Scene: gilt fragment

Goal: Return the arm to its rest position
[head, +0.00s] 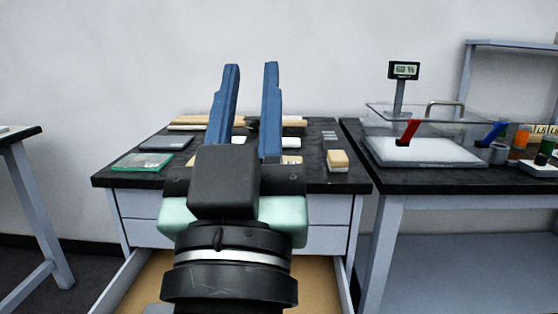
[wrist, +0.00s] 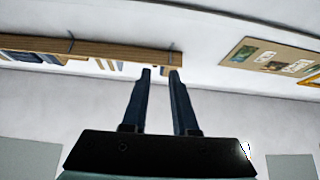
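My gripper (head: 251,66) points up and away in the middle of the head view, above the black-topped workbench (head: 112,177). Its two blue fingers stand apart with nothing between them. In the wrist view the gripper (wrist: 161,72) is also open and empty, against a white wall and a wooden shelf (wrist: 100,48). My arm hides part of the bench top and of the open drawer below it.
An open drawer (head: 128,280) juts out under the bench. A green-edged tray (head: 143,162), a grey pad (head: 166,143) and a tan block (head: 337,159) lie on top. A scale (head: 424,151) in a clear case stands on the right bench. Another table (head: 22,133) is at left.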

